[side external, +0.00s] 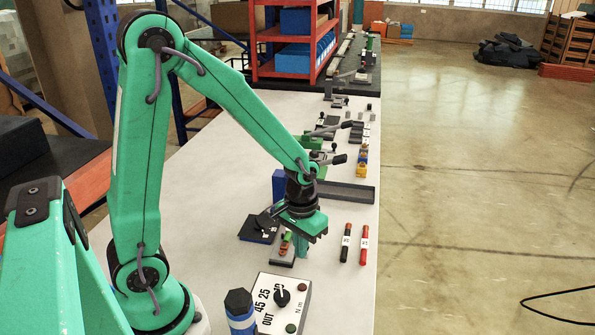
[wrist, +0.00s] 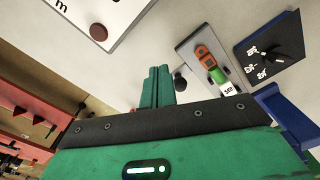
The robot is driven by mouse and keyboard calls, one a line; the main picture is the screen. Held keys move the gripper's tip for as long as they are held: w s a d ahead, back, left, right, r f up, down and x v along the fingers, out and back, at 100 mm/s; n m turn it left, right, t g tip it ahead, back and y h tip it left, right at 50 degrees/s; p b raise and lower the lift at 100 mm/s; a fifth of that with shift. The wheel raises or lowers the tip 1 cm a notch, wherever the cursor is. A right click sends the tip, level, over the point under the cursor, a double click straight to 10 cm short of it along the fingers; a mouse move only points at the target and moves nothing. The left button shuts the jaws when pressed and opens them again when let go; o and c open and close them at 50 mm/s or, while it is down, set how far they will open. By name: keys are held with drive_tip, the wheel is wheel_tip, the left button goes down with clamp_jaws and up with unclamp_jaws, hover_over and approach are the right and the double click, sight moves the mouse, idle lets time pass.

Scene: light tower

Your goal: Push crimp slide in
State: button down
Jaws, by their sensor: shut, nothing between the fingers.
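A small grey fixture (wrist: 187,48) carries an orange piece (wrist: 206,56) and a green-and-white piece (wrist: 222,80) in line. It also shows in the side view (side external: 280,262), on the table beside my gripper. I cannot tell for sure which of these parts is the crimp slide. My gripper (side external: 303,250) points down just right of the fixture in the side view. In the wrist view, the green fingers (wrist: 158,78) are together and empty, apart from the coloured pieces. A small dark knob (wrist: 180,80) shows beside the fingers.
A dark blue-edged pad (side external: 258,229) lies left of the fixture. A black marker (side external: 346,242) and a red marker (side external: 364,244) lie near the right table edge. A grey bar (side external: 345,193) lies behind.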

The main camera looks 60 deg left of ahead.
drive_tip(key=shift+f, duration=0.15)
drive_tip(key=shift+f, duration=1.85)
drive_tip(key=shift+w+a, duration=3.35)
drive_tip(key=shift+w, duration=0.05)
drive_tip(key=shift+r, duration=0.15)
idle(0.9)
drive_tip(key=shift+s+d+r, duration=0.3)
drive_tip(key=shift+r, duration=0.15)
drive_tip(key=shift+s+d+r, duration=0.25)
drive_tip(key=shift+r, duration=0.2)
drive_tip(key=shift+r, duration=2.5)
